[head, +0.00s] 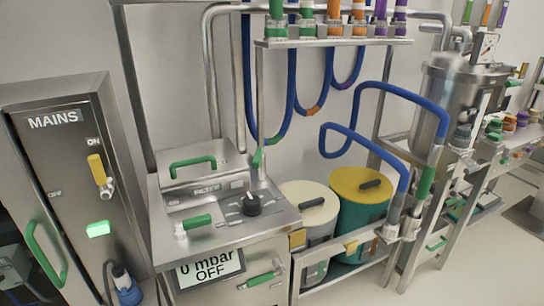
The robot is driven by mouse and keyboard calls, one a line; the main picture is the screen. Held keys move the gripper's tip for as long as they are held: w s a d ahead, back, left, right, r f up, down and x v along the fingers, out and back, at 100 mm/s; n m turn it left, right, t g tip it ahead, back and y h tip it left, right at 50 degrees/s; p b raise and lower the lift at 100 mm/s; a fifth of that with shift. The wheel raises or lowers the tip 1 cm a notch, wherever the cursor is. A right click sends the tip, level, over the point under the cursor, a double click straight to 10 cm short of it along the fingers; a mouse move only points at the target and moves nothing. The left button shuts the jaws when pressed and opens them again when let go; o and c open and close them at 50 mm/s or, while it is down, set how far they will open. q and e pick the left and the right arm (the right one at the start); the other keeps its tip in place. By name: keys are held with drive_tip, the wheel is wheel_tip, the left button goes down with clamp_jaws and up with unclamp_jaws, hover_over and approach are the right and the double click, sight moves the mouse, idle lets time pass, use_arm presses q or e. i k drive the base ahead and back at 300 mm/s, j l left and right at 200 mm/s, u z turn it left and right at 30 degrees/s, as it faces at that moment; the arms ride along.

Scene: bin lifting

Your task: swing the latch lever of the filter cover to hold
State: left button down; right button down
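The filter cover (197,165) is a steel lid with a green bar handle (193,165) at the back of a steel cabinet top. A "FILTER" label (207,188) sits just in front of it. A lever with a green grip (197,222) lies on the cabinet top, pointing right from its metal pivot. A second green-gripped lever (263,279) is on the cabinet front. I cannot tell for certain which one is the cover's latch lever, and no "hold" marking is readable. Neither of my grippers is in view.
A black knob (251,204) stands on the cabinet top, above a display (208,268) reading "0 mbar OFF". The MAINS cabinet (65,160) stands left. A cream-lidded bin (309,205) and a yellow-lidded green bin (359,210) stand right, with blue hoses (386,86) above.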

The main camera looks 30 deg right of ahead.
sight(258, 162)
drive_tip(key=i+l, duration=0.2)
drive_tip(key=l, duration=0.2)
drive_tip(key=i+l, duration=0.15)
drive_tip(key=l, duration=0.3)
drive_tip(key=i+l+z, duration=0.1)
drive_tip(key=l, duration=0.3)
drive_tip(key=i+l, duration=0.3)
drive_tip(key=l, duration=0.1)
